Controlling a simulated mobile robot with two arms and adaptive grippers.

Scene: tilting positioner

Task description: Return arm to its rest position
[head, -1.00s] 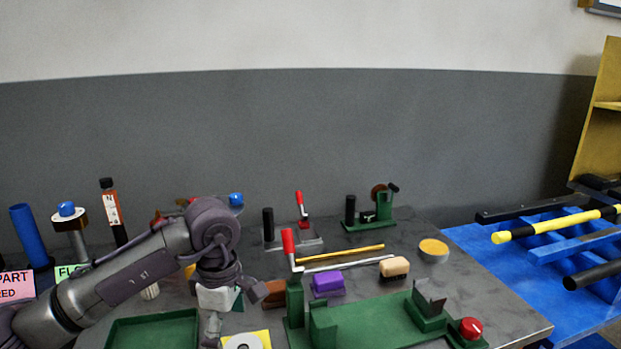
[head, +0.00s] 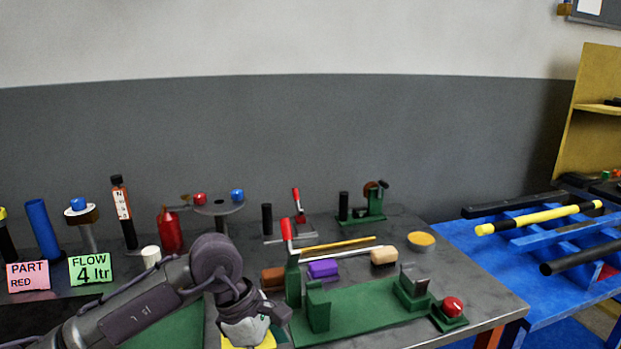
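My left arm comes in from the lower left of the head view. Its wrist and gripper (head: 252,328) hang low at the front of the grey workbench (head: 402,243), over a yellow plate (head: 262,341) and beside the green fixture (head: 365,306). The fingertips are too low and too hidden to tell whether they are open or shut. My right gripper is not in view.
A purple block (head: 323,269), a brush (head: 384,256) and a yellow rod (head: 337,243) lie behind the fixture. A red button (head: 452,307) is at its right. Signs (head: 92,269), a red bottle (head: 170,231) and a blue tube (head: 42,229) stand left. A blue rack (head: 548,240) is right.

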